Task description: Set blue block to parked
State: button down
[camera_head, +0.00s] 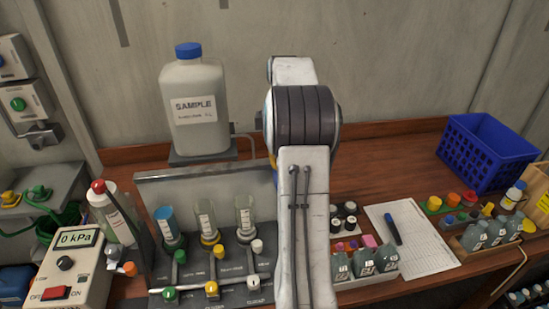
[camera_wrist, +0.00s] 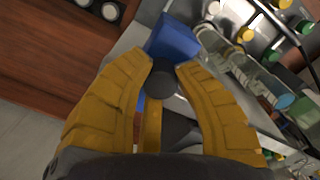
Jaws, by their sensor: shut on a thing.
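In the wrist view, the blue block (camera_wrist: 174,38) shows just beyond the tips of my yellow gripper (camera_wrist: 165,68). My gripper is shut on a dark round knob (camera_wrist: 162,82) that lies against the blue block. More blue shows lower down, partly hidden by the left finger. The block is by the edge of the grey valve panel. In the head view my arm hides nearly all of my gripper and the block; only slivers of yellow and blue show beside the arm. No mark for parked can be made out.
The grey panel (camera_head: 210,185) with tubes and coloured knobs stands left of my arm, under a SAMPLE bottle (camera_head: 195,105). Small bottles (camera_head: 365,262), a clipboard sheet (camera_head: 420,240) and a blue crate (camera_head: 485,150) are to the right. The wooden bench behind the sheet is clear.

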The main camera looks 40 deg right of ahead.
jog(key=shift+s+f, duration=0.1)
jog(key=shift+f, duration=0.05)
jog(key=c, duration=0.9)
grip_release()
jog(key=shift+d, duration=0.2)
jog(key=shift+r, duration=0.25)
notch_tip(320, 180, up, 12)
jog(key=shift+f, duration=0.15)
